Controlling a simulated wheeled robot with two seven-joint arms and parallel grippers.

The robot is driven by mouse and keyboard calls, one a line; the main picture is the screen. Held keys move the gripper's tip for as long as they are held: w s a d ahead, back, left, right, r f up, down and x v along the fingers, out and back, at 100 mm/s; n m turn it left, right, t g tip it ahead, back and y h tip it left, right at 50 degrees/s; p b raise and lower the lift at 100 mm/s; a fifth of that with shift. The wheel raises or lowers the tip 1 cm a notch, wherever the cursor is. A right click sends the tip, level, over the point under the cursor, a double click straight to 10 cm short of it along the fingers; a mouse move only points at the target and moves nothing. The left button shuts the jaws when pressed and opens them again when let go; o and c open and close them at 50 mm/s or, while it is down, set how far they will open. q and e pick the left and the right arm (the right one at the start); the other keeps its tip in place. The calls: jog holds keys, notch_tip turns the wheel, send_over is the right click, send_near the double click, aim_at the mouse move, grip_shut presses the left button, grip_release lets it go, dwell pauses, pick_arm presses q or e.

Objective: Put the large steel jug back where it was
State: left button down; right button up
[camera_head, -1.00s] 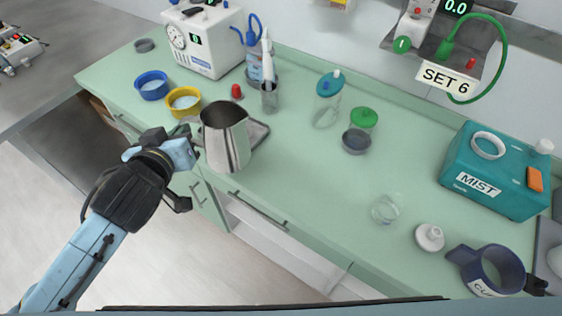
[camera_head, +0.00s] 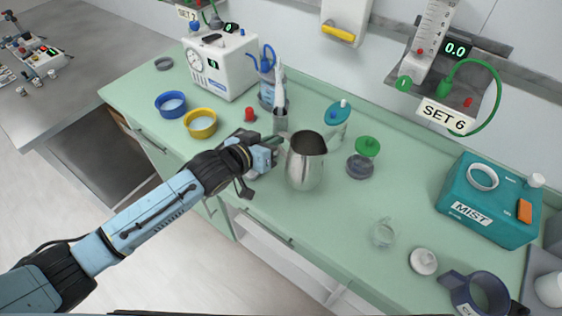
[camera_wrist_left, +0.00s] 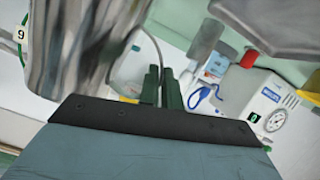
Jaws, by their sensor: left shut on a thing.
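The large steel jug (camera_head: 305,165) is upright over the green counter, right of the steel cup holding the white-tipped tool. My left gripper (camera_head: 273,149) is at the jug's left side, shut on it. I cannot tell whether the jug's base touches the counter. In the left wrist view the jug's blurred wall (camera_wrist_left: 70,40) fills the upper left, close to my dark green fingers (camera_wrist_left: 160,88). My right gripper is not clearly in view.
Behind are a steel cup (camera_head: 281,121), a red cap (camera_head: 249,114) and a teal-lidded jar (camera_head: 336,125). A grey dish (camera_head: 360,166) is to the right. Yellow (camera_head: 201,124) and blue bowls (camera_head: 171,104) are left.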

pick_arm(q)
jog(key=shift+f, duration=2.7)
jog(key=c, duration=2)
grip_release()
jog(key=shift+f, duration=0.15)
jog(key=shift+c, duration=0.2)
jog(key=o, duration=0.4)
jog(key=shift+o, duration=0.2)
jog(key=shift+s, duration=0.1)
jog(key=v, duration=1.2)
